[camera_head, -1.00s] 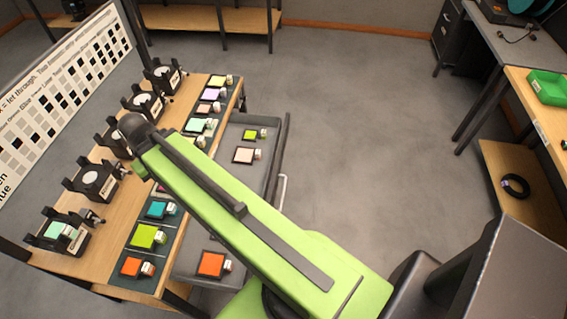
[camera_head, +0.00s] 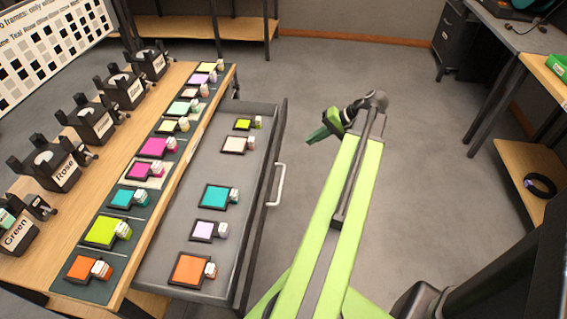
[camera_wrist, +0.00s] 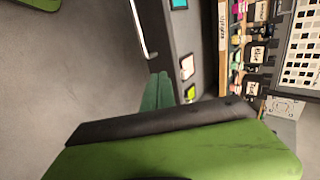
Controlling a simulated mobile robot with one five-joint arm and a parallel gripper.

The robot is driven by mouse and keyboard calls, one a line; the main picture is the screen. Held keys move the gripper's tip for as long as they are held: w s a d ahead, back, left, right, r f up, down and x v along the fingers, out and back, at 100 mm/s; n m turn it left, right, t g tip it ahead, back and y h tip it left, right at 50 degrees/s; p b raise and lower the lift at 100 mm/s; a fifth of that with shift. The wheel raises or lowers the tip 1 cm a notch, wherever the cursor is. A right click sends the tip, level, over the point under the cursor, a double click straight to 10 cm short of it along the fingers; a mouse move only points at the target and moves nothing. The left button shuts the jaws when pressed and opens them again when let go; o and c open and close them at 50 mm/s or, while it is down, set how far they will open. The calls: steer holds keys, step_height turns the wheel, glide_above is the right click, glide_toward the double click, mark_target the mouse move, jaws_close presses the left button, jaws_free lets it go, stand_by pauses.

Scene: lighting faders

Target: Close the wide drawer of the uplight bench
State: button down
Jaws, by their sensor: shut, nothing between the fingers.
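The wide drawer (camera_head: 222,176) of the uplight bench (camera_head: 150,228) stands pulled out to the right in the head view. Several coloured filter squares with small tagged blocks lie in it. Its metal handle (camera_head: 277,185) is on the right outer face; it also shows in the wrist view (camera_wrist: 140,28). My gripper (camera_head: 318,134) is to the right of the drawer front, beyond the handle toward the back. It is apart from the drawer, with its green fingers shut and empty. In the wrist view the fingers (camera_wrist: 157,92) point toward the drawer front.
Uplights on black stands, one labelled Rose (camera_head: 54,167), line the bench top with filters on a dark mat (camera_head: 103,264). A side table (camera_head: 540,168) with a black ring stands at the right. Grey floor (camera_head: 420,190) between is clear.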

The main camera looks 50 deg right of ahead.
steer(key=s, duration=0.1)
steer(key=b, duration=0.7)
glide_toward(275, 154)
steer(key=x, duration=0.4)
steer(key=d+x, duration=0.1)
steer(key=x, duration=0.1)
steer(key=shift+s+f, duration=0.15)
steer(key=shift+f, duration=0.25)
steer(key=shift+w+a, duration=0.15)
steer(key=shift+w, duration=0.1)
